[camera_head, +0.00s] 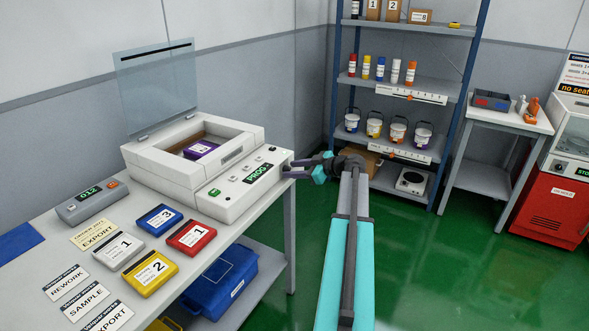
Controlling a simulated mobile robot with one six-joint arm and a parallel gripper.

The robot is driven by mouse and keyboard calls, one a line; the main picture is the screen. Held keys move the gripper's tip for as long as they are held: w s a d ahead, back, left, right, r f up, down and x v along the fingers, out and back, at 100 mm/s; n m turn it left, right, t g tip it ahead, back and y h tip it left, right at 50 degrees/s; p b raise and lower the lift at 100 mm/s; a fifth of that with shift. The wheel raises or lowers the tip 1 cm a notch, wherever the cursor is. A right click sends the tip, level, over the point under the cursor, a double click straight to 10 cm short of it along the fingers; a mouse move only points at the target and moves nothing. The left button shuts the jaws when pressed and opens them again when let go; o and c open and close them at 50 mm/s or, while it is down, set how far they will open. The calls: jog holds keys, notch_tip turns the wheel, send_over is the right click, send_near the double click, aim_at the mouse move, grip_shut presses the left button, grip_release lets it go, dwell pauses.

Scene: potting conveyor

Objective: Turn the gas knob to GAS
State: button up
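A white packing machine (165,160) stands on the grey bench with its clear lid (158,85) raised. A purple pack (201,149) lies in its chamber. The sloping front panel has a dark display (260,174) reading PROG, a green button (214,191) and several small dark controls. I cannot tell which control is the gas knob; the markings are too small to read, and it may be hidden by my gripper. My gripper (290,169) is at the right end of the machine, its two fingers apart and pointing left. Nothing shows between them. Contact with the machine cannot be told.
Red (192,236), blue (159,218), yellow (150,272) and grey (118,250) packs lie on the bench near label cards and a grey 012 display box (92,203). A blue bin (222,285) is below.

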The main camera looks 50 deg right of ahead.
jog(key=shift+w, duration=0.1)
grip_shut()
